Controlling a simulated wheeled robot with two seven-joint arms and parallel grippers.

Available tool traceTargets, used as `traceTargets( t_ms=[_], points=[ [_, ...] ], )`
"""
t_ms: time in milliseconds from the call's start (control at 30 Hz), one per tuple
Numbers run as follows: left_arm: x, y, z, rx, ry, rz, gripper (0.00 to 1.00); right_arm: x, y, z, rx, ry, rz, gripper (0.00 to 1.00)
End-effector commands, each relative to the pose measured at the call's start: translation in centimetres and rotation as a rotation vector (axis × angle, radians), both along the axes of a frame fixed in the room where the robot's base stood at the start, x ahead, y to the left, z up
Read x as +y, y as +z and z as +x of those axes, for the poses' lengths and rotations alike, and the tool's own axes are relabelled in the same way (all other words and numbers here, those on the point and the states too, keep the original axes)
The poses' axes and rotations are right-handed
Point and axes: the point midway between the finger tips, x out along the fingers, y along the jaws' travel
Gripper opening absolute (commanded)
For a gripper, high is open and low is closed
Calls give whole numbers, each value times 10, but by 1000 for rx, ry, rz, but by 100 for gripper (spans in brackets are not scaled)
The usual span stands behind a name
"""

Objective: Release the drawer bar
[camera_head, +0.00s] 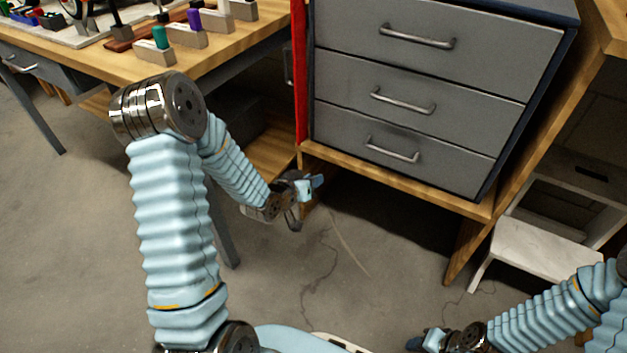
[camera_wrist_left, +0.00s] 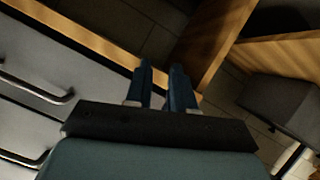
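Three grey drawers with curved metal bars sit in the cabinet: the top bar (camera_head: 417,37), the middle bar (camera_head: 403,102) and the bottom bar (camera_head: 392,151). All three drawers look closed. My left gripper (camera_head: 314,184) is left of and below the bottom bar, near the cabinet's lower left corner, touching no bar. In the left wrist view its two blue fingers (camera_wrist_left: 163,88) are apart with an empty gap. Two bars show there at the left, an upper one (camera_wrist_left: 38,92) and a lower one (camera_wrist_left: 18,157), clear of the fingers. My right gripper (camera_head: 424,342) is low and small; its fingers are unclear.
A wooden workbench (camera_head: 95,62) with several small blocks and tools stands at the upper left. The cabinet rests on a wooden ledge (camera_head: 400,182). A white step stool (camera_head: 545,245) is at the right. The concrete floor (camera_head: 350,265) between my arms is clear.

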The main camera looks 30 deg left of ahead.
Motion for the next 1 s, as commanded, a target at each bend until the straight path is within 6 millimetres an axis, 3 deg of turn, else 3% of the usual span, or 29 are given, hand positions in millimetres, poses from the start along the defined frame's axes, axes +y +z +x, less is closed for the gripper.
traceTargets(
  t_ms=[233,767,867,1000],
  points=[
    [-18,-16,-22,99,-16,-6,23,0,8,0,0,0,0,43],
    [-18,-19,-24,113,-10,-6,23,0,8,0,0,0,0,43],
    [-3,-31,-27,176,61,-18,23,0,4,0,0,0,0,43],
    [43,-66,-52,422,342,-129,23,0,-10,0,-2,-1,0,43]
  ],
)
